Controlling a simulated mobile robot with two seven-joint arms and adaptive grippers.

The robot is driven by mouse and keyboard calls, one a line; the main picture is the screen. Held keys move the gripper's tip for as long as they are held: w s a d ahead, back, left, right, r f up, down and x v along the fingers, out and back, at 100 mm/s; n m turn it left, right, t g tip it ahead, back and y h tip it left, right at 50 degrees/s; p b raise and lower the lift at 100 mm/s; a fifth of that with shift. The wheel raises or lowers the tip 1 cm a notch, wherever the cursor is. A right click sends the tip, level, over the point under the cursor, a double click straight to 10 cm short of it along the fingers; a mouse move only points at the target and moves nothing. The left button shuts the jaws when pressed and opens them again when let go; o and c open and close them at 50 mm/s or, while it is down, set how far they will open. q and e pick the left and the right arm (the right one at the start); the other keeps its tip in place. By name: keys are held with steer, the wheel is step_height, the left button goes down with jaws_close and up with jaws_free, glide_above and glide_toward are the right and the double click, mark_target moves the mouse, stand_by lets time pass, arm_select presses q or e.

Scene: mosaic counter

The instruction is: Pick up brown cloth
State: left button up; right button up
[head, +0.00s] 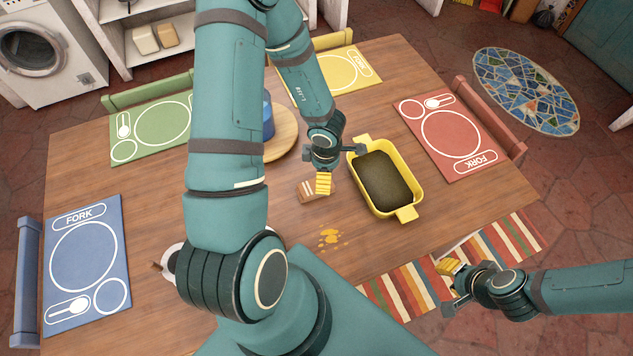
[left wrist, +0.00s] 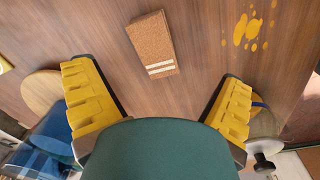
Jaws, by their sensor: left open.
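A small folded brown cloth (head: 308,191) with pale stripes at one end lies on the wooden table, beside the yellow dish. It also shows in the left wrist view, at the upper middle (left wrist: 150,42). My left gripper (head: 338,168) is above the table close to the cloth and partly covers it in the head view. In the left wrist view its yellow-padded fingers (left wrist: 158,88) are spread wide, with the cloth ahead of the gap and nothing between them. My right gripper (head: 452,287) is over the striped runner at the front right, its fingers apart and empty.
A yellow two-handled dish (head: 411,196) with dark contents stands just right of the cloth. Yellow spots (head: 332,238) mark the table in front. A round wooden board (head: 283,140) with a blue object (head: 268,118) is behind. Coloured placemats line the table edges.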

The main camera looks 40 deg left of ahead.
mark_target(315, 186)
arm_select(q)
steer(key=a+f+n+b, duration=0.1)
steer(key=f+n, duration=0.1)
steer(key=f+n+b, duration=0.1)
steer(key=f+b, duration=0.1)
steer(key=a+f+n+b, duration=0.1)
steer(key=f+n, duration=0.1)
steer(key=shift+s+a+f+n, duration=0.1)
steer(key=shift+s+a+n, duration=0.15)
steer(key=shift+a+n, duration=0.1)
steer(key=f+b, duration=0.4)
steer(key=f, duration=0.1)
steer(key=shift+s+f, duration=0.1)
steer(key=shift+s, duration=0.1)
arm_select(e)
step_height(315, 186, down, 8)
steer(key=s, duration=0.1)
steer(key=shift+a+f, duration=0.15)
steer(key=shift+a, duration=0.05)
arm_select(q)
steer(key=c, duration=1.3)
